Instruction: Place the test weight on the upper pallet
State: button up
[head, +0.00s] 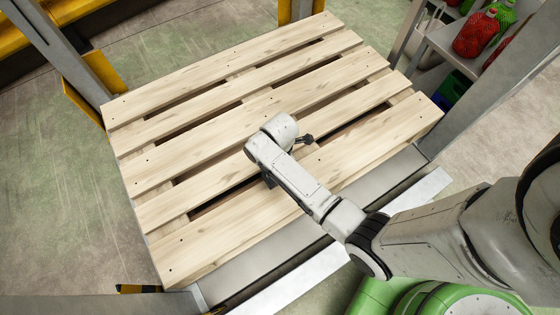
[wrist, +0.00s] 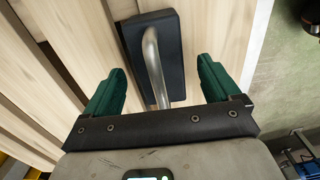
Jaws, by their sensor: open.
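The test weight (wrist: 171,50) is a dark block with a bent metal handle (wrist: 154,62). In the wrist view it lies on the pale wooden planks of the upper pallet (wrist: 215,25). My gripper (wrist: 161,66) is open, with one green finger on each side of the handle and a clear gap to it on both sides. In the head view the upper pallet (head: 190,130) fills the middle, and my arm reaches over its right half.
Metal rack posts and yellow guards (head: 92,85) stand around the pallet. A grey beam (head: 270,265) runs along its near edge. A shelf (head: 450,48) with red and green bottles (head: 478,32) stands at the upper right. The pallet's left half is clear.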

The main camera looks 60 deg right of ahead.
notch_tip(320, 180, up, 9)
jog(key=shift+f+p, duration=0.15)
jog(key=shift+p, duration=0.85)
jog(key=s+a+r+m, duration=0.3)
jog(key=s+r+m, duration=0.1)
jog(key=s+m, duration=0.3)
jog(key=s+a+r+m+t, duration=0.1)
jog(key=s+a+r+m, duration=0.2)
jog(key=s+m, duration=0.3)
jog(key=shift+s+r+m, duration=0.4)
jog(key=shift+s+r, duration=0.3)
jog(key=shift+s, duration=0.1)
